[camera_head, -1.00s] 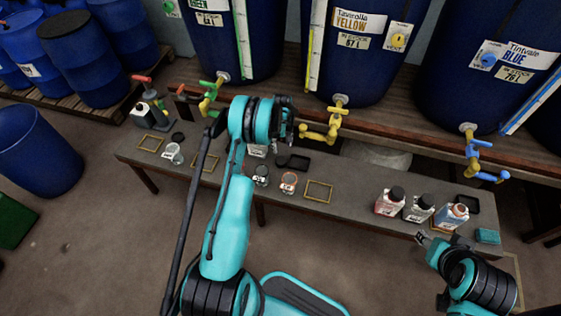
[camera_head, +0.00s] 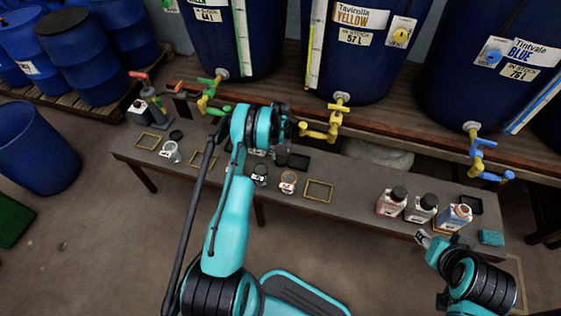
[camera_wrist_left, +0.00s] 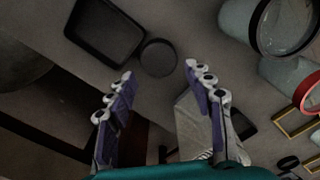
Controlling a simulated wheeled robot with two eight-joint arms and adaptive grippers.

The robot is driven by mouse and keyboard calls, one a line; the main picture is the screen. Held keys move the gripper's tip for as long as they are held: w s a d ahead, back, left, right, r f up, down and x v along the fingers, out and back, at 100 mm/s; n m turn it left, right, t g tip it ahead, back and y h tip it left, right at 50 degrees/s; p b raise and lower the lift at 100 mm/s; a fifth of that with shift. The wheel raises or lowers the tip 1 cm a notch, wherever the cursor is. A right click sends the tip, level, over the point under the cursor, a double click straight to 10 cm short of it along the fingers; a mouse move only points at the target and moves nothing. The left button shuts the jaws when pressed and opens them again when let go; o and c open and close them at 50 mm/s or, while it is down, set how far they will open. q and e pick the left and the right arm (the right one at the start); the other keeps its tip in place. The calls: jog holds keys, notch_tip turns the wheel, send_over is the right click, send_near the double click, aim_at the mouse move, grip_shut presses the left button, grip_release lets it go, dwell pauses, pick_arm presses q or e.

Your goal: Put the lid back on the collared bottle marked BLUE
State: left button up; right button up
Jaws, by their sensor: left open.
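A dark round lid (camera_wrist_left: 158,57) lies flat on the bench, seen between and just beyond the fingertips of my left gripper (camera_wrist_left: 158,72). This gripper is open and empty; in the head view my arm mostly hides it. A pale, bottle-like body (camera_wrist_left: 190,125) shows partly behind its right-hand finger. A clear vessel with a dark collar (camera_head: 260,174) and one with a red collar (camera_head: 288,182) stand nearby. I cannot read BLUE on any of these vessels. My right gripper (camera_head: 424,239) is near the bench's front edge; its jaws are too small to judge.
A black tray (camera_wrist_left: 103,32) lies beside the lid. Yellow frames (camera_head: 318,191) mark the bench. Vats with taps, including a yellow tap (camera_head: 325,128), stand behind it.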

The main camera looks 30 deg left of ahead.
aim_at(280, 158)
pick_arm(q)
notch_tip(280, 158, down, 5)
jog(key=b, duration=0.3)
jog(key=shift+d+f, duration=0.1)
jog(key=shift+f, duration=0.1)
jog(key=shift+r, duration=0.1)
jog(key=c, duration=0.5)
